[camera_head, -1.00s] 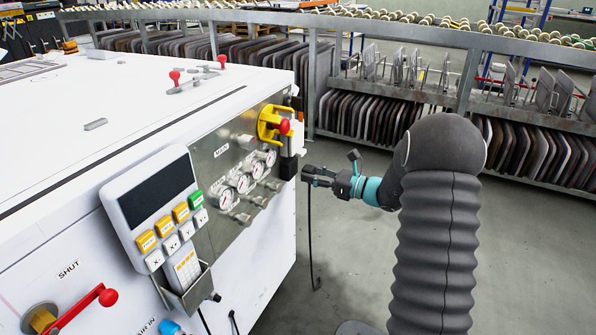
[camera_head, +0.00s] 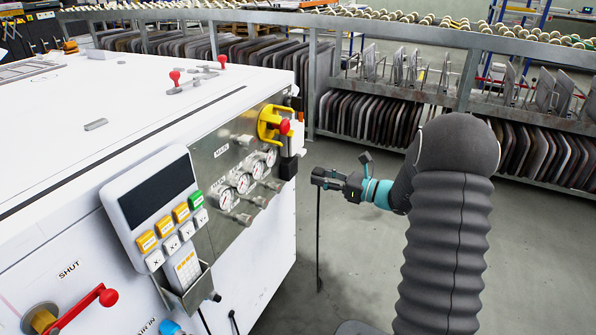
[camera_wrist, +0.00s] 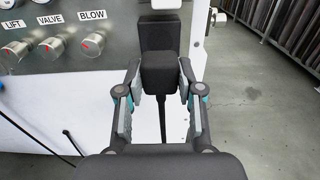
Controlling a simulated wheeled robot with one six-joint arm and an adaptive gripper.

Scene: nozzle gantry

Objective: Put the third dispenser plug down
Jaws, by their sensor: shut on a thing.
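My gripper (camera_head: 333,180) is shut on a black dispenser plug (camera_head: 318,176) and holds it in the air to the right of the white machine. A thin black cable (camera_head: 319,235) hangs from the plug towards the floor. In the wrist view my gripper (camera_wrist: 160,72) has the dark plug (camera_wrist: 160,76) between its two fingers, with the cable running down below it. A black block (camera_head: 288,168) sits on the machine's corner. It shows behind the plug in the wrist view (camera_wrist: 158,32), and a gap separates it from the plug in the head view.
The machine's steel panel (camera_head: 225,150) carries gauges, knobs and a yellow-and-red switch (camera_head: 272,124). A control pendant (camera_head: 155,205) hangs on its front. Racks of dark plates (camera_head: 370,115) stand behind. The grey floor (camera_head: 350,240) beside the machine is clear.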

